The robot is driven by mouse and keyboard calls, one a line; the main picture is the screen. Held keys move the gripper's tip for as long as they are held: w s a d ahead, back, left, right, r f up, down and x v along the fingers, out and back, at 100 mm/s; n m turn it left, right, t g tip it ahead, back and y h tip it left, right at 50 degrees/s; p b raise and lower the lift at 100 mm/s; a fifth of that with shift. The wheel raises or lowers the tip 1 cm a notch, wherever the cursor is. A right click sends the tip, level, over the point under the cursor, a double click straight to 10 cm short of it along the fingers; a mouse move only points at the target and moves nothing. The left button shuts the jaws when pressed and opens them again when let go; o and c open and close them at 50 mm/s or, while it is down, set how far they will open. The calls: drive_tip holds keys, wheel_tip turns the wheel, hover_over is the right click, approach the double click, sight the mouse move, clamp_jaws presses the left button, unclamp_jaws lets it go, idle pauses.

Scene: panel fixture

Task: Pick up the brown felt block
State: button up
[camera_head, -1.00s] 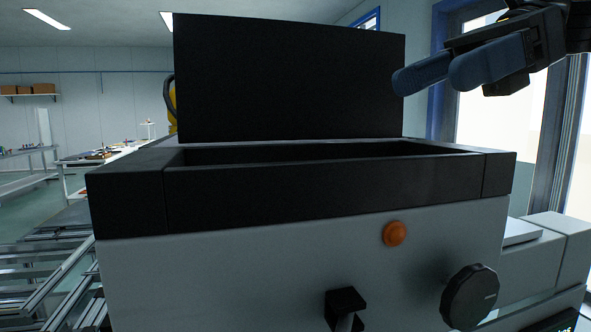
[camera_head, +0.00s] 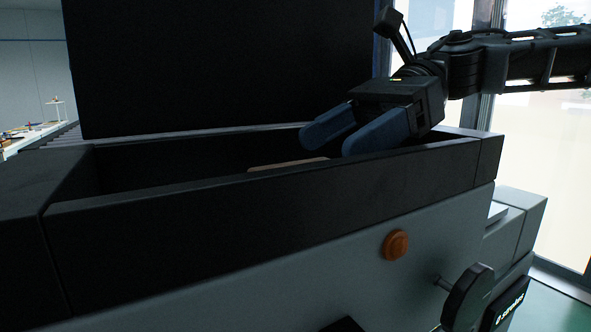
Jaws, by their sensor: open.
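A brown, flat-topped piece (camera_head: 287,165), which looks like the felt block, shows as a thin strip above the front wall of the black-rimmed open box (camera_head: 250,205). The wall hides the rest of it. My gripper (camera_head: 345,136) reaches in from the right over the box opening. Its two blue fingers are apart and point left and down. No object shows between them. The fingertips are just above and to the right of the brown piece. The lower part of the near finger is partly behind the front wall.
A raised black lid (camera_head: 220,65) stands along the back of the box. The grey front carries an orange button (camera_head: 396,244) and a black knob (camera_head: 468,298). The left part of the box interior looks dark and empty where visible.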

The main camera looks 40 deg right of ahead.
drive_tip(key=shift+p+x, duration=0.8)
drive_tip(key=shift+x, duration=2.8)
drive_tip(key=shift+r, duration=0.1)
drive_tip(key=shift+c, duration=0.2)
drive_tip(key=c, duration=1)
drive_tip(key=shift+r, duration=0.1)
